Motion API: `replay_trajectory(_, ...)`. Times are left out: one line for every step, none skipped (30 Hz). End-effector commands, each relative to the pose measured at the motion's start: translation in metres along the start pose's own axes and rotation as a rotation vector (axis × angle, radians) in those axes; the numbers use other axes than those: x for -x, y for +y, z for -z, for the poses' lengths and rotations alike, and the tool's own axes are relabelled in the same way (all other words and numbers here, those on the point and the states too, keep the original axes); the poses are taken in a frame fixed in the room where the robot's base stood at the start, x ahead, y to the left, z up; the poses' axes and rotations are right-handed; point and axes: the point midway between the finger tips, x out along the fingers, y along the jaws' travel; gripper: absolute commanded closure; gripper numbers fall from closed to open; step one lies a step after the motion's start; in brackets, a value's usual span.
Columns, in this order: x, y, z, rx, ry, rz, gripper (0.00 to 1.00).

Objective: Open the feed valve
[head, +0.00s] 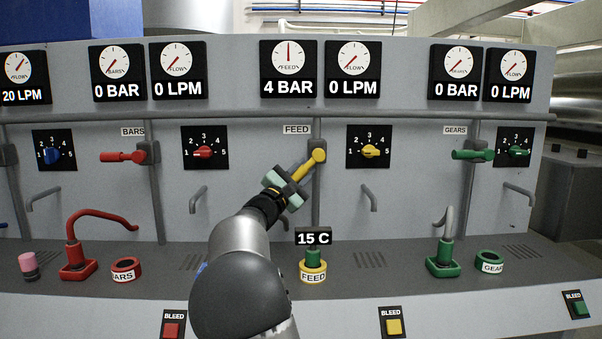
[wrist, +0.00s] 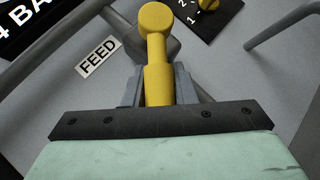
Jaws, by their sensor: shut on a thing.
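The feed valve's yellow lever (head: 312,162) is on the panel beside the FEED label (head: 296,130), below the gauges. It slants from its pivot at the upper right down to the left. My gripper (head: 297,172) is shut on the lever, coming from the lower left and hiding its free end in the head view. In the wrist view, the yellow lever (wrist: 155,55) sits between the two grey fingers, its round end at the top. The FEED gauge (head: 288,60) reads 4 BAR; the flow gauge (head: 353,58) to its right reads 0 LPM.
A red lever (head: 122,156) at left and a green lever (head: 472,155) at right lie about level. A yellow dial (head: 370,151) is right of the feed lever. Below are a yellow FEED socket (head: 313,272) under a 15 C display and bent grey pipes, one (head: 369,196) close to my gripper.

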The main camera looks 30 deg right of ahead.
Motion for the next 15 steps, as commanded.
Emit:
replay_trajectory(0.0007, -0.0004, 0.0011, 0.001, 0.003, 0.001, 0.67)
replay_trajectory(0.0007, -0.0004, 0.0011, 0.001, 0.003, 0.001, 0.59)
replay_trajectory(0.0006, -0.0004, 0.0010, 0.000, 0.002, 0.001, 0.54)
replay_trajectory(0.0006, -0.0004, 0.0009, 0.000, 0.002, 0.001, 0.54)
replay_trajectory(0.0005, -0.0003, 0.0008, 0.000, 0.002, 0.001, 0.54)
replay_trajectory(0.0005, -0.0003, 0.0007, 0.000, 0.002, 0.001, 0.54)
replay_trajectory(0.0004, -0.0003, 0.0006, 0.000, 0.002, 0.001, 0.54)
replay_trajectory(0.0003, -0.0002, 0.0005, 0.000, 0.001, 0.001, 0.54)
replay_trajectory(0.0003, -0.0002, 0.0004, 0.000, 0.001, 0.001, 0.54)
replay_trajectory(0.0003, -0.0002, 0.0004, 0.000, 0.001, 0.001, 0.54)
replay_trajectory(0.0007, -0.0001, 0.0004, 0.000, 0.001, 0.001, 0.54)
replay_trajectory(0.0019, -0.0001, 0.0005, 0.000, 0.002, 0.001, 0.54)
replay_trajectory(0.0035, -0.0001, 0.0006, -0.001, 0.002, 0.001, 0.54)
replay_trajectory(0.0058, -0.0001, 0.0008, 0.000, 0.003, 0.001, 0.54)
replay_trajectory(0.0098, 0.0001, 0.0006, -0.001, 0.003, 0.001, 0.54)
